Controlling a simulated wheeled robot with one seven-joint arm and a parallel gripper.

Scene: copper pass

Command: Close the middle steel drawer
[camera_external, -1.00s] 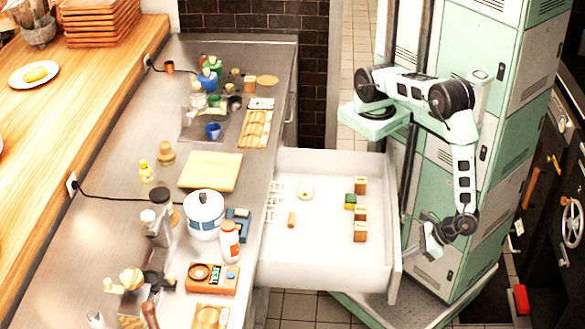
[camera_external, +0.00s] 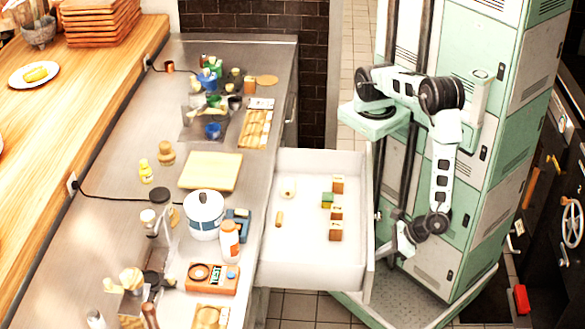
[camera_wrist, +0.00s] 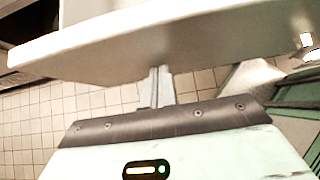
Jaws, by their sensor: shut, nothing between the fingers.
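The middle steel drawer (camera_external: 300,261) is pulled partway out of the steel counter in the external view. Its front panel (camera_external: 368,262) faces right, toward my arm. In the wrist view the drawer's front panel (camera_wrist: 180,45) spans the top of the picture. My gripper (camera_external: 386,252) is shut and empty, at the outer face of the front panel. In the wrist view the closed fingers (camera_wrist: 157,78) reach to the panel's lower part and appear to touch it.
Inside the drawer are several small wooden blocks (camera_external: 336,213), a green block (camera_external: 327,200), a round pale item (camera_external: 288,189) and a small tan piece (camera_external: 279,219). The counter (camera_external: 120,215) holds a white pot (camera_external: 204,220) and other items. Tiled floor lies below the drawer.

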